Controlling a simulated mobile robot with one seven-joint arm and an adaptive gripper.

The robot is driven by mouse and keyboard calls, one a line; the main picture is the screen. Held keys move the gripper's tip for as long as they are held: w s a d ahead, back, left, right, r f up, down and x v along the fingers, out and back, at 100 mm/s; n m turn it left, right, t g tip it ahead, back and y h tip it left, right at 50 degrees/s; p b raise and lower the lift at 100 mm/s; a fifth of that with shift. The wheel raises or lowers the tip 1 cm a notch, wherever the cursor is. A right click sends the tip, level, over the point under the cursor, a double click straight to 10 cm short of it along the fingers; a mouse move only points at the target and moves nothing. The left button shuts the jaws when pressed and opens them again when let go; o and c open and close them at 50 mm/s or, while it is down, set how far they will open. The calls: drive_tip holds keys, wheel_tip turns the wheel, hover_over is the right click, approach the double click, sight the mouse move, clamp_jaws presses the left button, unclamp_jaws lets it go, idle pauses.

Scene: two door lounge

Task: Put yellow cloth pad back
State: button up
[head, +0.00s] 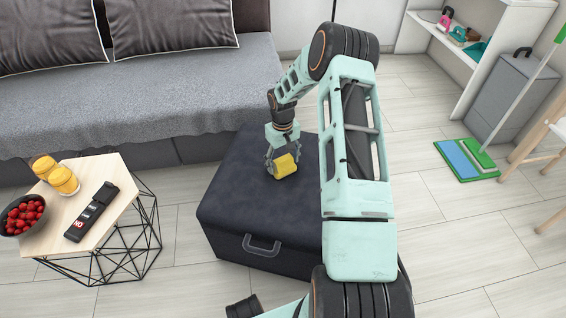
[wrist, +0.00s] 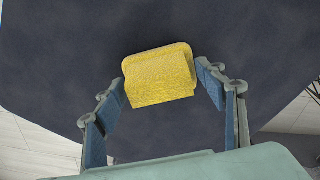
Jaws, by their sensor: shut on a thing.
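The yellow cloth pad (head: 285,165) is over the top of the dark ottoman (head: 225,190). My gripper (head: 272,161) is shut on it, above the ottoman and pointing down. In the wrist view the pad (wrist: 160,76) sits between the fingertips (wrist: 162,75), with one finger against each side. It looks folded or rounded along its far edge. I cannot tell whether the pad's underside touches the ottoman top. The place the pad belongs is not clear from these views.
A grey sofa (head: 150,95) is behind. Shelves (head: 455,50) and a blue-green mat (head: 466,160) are at the right.

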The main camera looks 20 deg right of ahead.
sight(283, 159)
drive_tip(key=shift+f, duration=0.1)
drive_tip(key=o, duration=1)
wheel_tip(283, 159, up, 12)
drive_tip(key=p, duration=0.3)
drive_tip(key=shift+p, duration=0.3)
drive_tip(key=shift+r, duration=0.25)
